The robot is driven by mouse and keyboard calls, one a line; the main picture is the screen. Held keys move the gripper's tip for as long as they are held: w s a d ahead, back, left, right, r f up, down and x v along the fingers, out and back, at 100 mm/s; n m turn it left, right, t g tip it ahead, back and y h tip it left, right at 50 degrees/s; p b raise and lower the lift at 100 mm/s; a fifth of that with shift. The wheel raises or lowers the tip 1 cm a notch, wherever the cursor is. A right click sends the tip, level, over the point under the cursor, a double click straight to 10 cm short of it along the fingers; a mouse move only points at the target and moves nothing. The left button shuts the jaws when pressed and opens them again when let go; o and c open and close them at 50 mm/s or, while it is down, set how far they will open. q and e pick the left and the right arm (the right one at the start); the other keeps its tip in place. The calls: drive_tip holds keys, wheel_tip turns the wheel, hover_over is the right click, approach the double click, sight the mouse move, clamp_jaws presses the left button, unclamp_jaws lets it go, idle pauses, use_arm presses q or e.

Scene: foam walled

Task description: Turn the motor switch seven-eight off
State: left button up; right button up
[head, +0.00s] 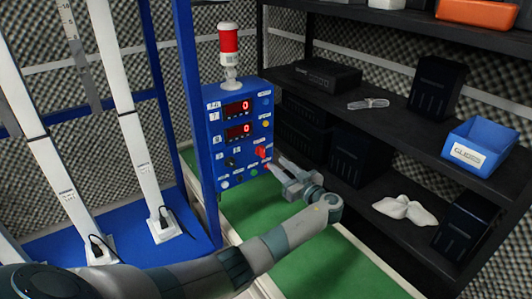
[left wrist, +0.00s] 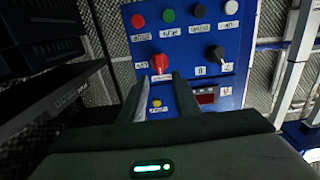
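A blue control panel (head: 215,150) stands upright at the center of the head view. It carries a red rotary knob (head: 262,152) and a black rotary knob (head: 231,161). In the left wrist view, where the panel appears upside down, the red knob (left wrist: 160,63) and black knob (left wrist: 215,53) both show. The small labels are too blurred to tell which knob is seven-eight. My left gripper (head: 268,168) is close to the panel by the red knob. Its fingers (left wrist: 160,78) are apart, with the red knob at the gap between their tips; contact cannot be told. My right gripper is not in view.
Red digital displays (head: 238,107) sit above the knobs, and small buttons (left wrist: 168,16) line the panel edge. A red-and-white beacon (head: 229,45) tops the panel. Black shelves (head: 400,130) with a blue bin (head: 480,145) stand right. White upright strips stand left.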

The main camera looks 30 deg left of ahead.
sight(264, 153)
use_arm(q)
drive_tip(key=p+x, duration=0.1)
drive_tip(key=x, duration=0.7)
drive_tip(key=shift+w+a, duration=0.15)
drive_tip(key=shift+a, duration=0.05)
clamp_jaws()
